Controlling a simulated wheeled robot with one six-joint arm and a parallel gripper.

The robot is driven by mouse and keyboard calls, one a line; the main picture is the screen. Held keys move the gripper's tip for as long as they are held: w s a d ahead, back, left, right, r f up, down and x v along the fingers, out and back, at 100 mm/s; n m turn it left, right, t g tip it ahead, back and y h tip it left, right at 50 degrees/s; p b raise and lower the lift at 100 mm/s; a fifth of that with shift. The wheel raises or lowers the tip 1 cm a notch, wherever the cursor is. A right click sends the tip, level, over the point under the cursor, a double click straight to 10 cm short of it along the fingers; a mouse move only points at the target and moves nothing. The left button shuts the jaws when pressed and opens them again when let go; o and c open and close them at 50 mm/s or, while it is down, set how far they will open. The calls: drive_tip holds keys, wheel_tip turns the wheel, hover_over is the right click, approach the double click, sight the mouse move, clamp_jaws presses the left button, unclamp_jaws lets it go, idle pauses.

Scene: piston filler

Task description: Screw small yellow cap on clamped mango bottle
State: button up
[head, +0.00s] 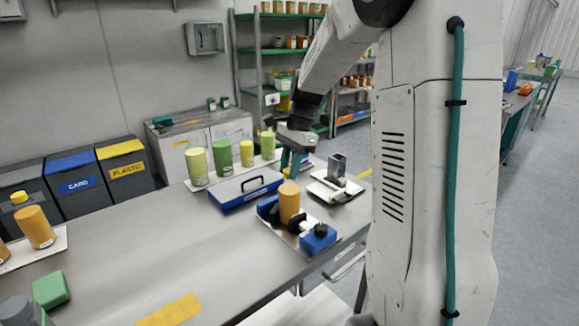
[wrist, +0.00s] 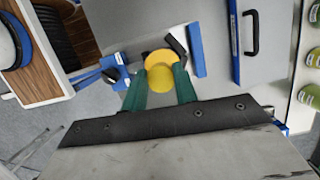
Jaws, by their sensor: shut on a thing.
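The mango bottle (head: 289,203) is an orange cylinder standing upright in the blue clamp (head: 268,207) on the bench. My gripper (head: 291,170) is just above the bottle's top, fingers pointing down. In the wrist view, its green fingers (wrist: 163,76) are shut on the small yellow cap (wrist: 161,74). The orange top of the mango bottle (wrist: 157,56) shows beyond the cap, partly covered by it. In the head view I cannot clearly make out the cap, nor whether it touches the bottle.
A blue toolbox (head: 244,192) with a black handle lies behind the clamp. Several green and yellow-green containers (head: 222,157) stand on a white mat at the back. A metal fixture (head: 337,167) stands right of the clamp. Another orange bottle (head: 38,229) is far left. The bench front is mostly clear.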

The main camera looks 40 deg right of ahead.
clamp_jaws()
drive_tip(key=m+t, duration=0.1)
drive_tip(key=m, duration=0.2)
drive_tip(key=shift+m, duration=0.4)
drive_tip(key=m+t, duration=0.1)
drive_tip(key=m, duration=0.2)
drive_tip(key=shift+m+h, duration=0.4)
drive_tip(key=m, duration=0.3)
drive_tip(key=shift+t+h, duration=0.3)
drive_tip(key=m+h, duration=0.1)
drive_tip(key=m, duration=0.3)
drive_tip(key=shift+t, duration=0.3)
drive_tip(key=o, duration=1.2)
unclamp_jaws()
drive_tip(key=shift+c, duration=0.2)
